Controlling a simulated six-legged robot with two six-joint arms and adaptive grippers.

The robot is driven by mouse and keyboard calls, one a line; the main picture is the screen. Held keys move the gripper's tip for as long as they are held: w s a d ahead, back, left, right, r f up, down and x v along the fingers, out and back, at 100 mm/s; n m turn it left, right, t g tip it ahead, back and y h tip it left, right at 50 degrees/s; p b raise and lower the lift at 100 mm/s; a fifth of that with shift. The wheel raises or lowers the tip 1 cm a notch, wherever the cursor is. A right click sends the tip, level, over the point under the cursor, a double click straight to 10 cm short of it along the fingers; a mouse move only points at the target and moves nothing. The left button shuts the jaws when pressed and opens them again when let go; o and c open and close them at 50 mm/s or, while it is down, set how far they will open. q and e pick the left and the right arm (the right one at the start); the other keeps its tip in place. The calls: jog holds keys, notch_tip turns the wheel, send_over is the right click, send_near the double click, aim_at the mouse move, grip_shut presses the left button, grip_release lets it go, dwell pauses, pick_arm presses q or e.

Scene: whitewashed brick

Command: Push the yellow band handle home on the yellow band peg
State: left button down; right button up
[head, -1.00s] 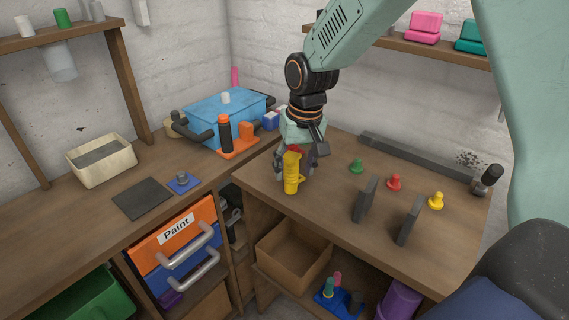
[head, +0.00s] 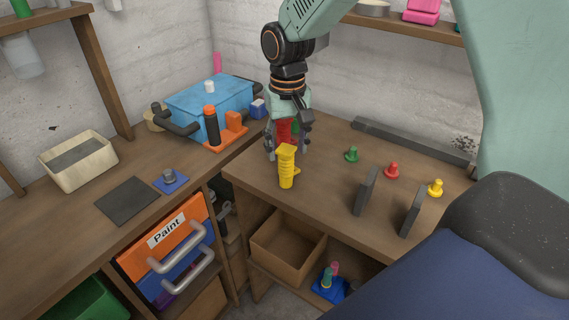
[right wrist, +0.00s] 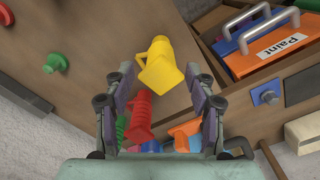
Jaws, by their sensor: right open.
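The yellow band handle (head: 286,168) stands upright on the wooden bench near its left front corner. It also shows in the right wrist view (right wrist: 160,66), just beyond the fingertips and toward the middle of the gap. My right gripper (head: 287,152) is open and points down right behind the yellow handle. I cannot tell whether a finger touches it. The yellow band peg (head: 435,188) stands bare at the right of the bench, far from the handle. A red handle (head: 285,131) is behind the yellow one, partly hidden by the gripper. My left gripper is not in view.
A green peg (head: 352,154) and a red peg (head: 392,170) stand left of the yellow peg. Two dark upright plates (head: 366,192) (head: 412,211) stand in front of the pegs. A long dark bar (head: 411,140) lies at the back. A green handle (right wrist: 121,127) sits beside the red handle.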

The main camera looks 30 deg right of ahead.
aim_at(286, 168)
notch_tip(286, 168, down, 3)
jog(key=shift+w+a+r, duration=0.1)
jog(key=shift+w, duration=0.05)
jog(key=shift+f, duration=0.35)
jog(key=shift+c, duration=1.3)
jog(key=c, duration=0.8)
grip_shut()
